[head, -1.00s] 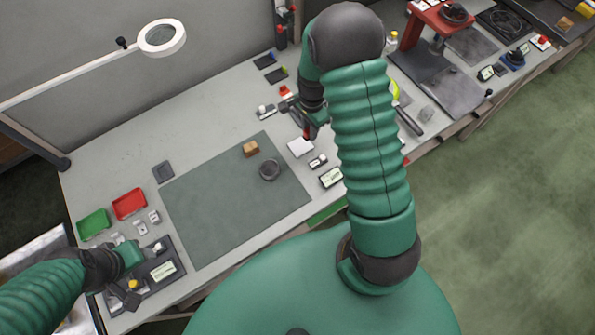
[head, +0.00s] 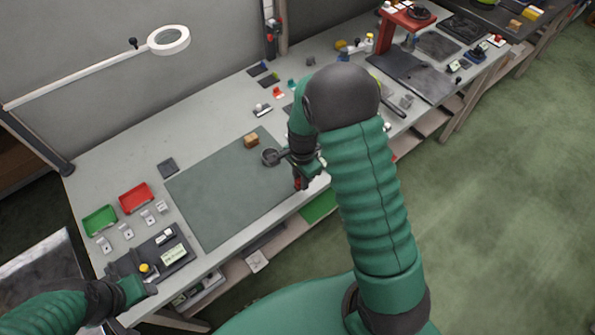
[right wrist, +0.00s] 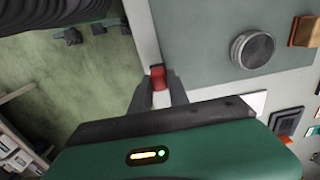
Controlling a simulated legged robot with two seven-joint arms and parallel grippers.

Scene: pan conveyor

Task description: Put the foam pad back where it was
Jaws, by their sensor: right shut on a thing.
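My right gripper (right wrist: 158,90) is shut on a small red block (right wrist: 158,77), held at the front edge of the bench beside the green mat. In the head view this gripper (head: 301,184) hangs beside the mat's right corner. No thing is plainly the foam pad: a dark grey square (head: 168,168) lies left of the mat, and a white flat piece (right wrist: 257,101) shows partly behind the gripper in the right wrist view. My left gripper (head: 140,290) is at the lower left, near a dark tray; its fingers are not clear.
The green mat (head: 220,200) holds a round grey dish (head: 270,157) and a tan block (head: 251,141). Red (head: 136,197) and green (head: 100,221) trays stand at the left. The dark tray (head: 177,246) lies near the front edge. Most of the mat is clear.

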